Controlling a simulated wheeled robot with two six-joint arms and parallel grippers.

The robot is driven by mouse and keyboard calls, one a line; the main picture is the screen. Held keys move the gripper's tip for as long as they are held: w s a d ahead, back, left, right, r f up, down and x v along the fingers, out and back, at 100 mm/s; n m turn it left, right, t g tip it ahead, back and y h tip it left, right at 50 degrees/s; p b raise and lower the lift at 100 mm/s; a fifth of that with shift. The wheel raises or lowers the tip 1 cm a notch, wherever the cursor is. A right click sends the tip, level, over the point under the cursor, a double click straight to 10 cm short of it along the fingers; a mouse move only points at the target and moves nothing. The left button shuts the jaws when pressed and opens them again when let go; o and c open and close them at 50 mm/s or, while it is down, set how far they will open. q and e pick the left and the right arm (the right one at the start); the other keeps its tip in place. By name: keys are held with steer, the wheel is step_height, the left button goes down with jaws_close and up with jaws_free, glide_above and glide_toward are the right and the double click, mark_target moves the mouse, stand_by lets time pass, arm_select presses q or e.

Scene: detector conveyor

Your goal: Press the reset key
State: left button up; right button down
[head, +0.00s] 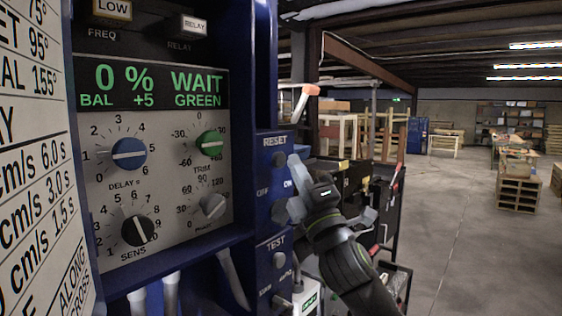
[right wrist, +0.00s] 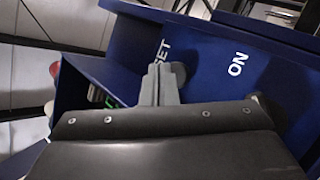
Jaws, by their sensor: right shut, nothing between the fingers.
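The RESET key (head: 279,160) is a small dark round button under its label on the blue side panel in the head view. In the right wrist view the dark key (right wrist: 181,72) shows just beside my fingertips, next to the partly covered label. My right gripper (head: 292,160) is shut and empty, its grey fingers pointing at the panel by the key. In the right wrist view the closed fingers (right wrist: 158,72) stand close to the panel face; whether they touch the key I cannot tell. My left gripper is not in view.
Below RESET on the panel are an OFF/ON control, partly behind my gripper, and a TEST button (head: 279,259). The display (head: 155,90) reads 0 %, BAL +5, WAIT GREEN. Knobs sit left of the panel. Dark cabinets stand behind my right arm; open floor lies farther right.

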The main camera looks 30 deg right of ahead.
steer(key=s, duration=0.1)
steer(key=s+d, duration=0.1)
steer(key=s, duration=0.1)
steer(key=s+d, duration=0.1)
steer(key=shift+s+b, duration=0.3)
stand_by(0.6)
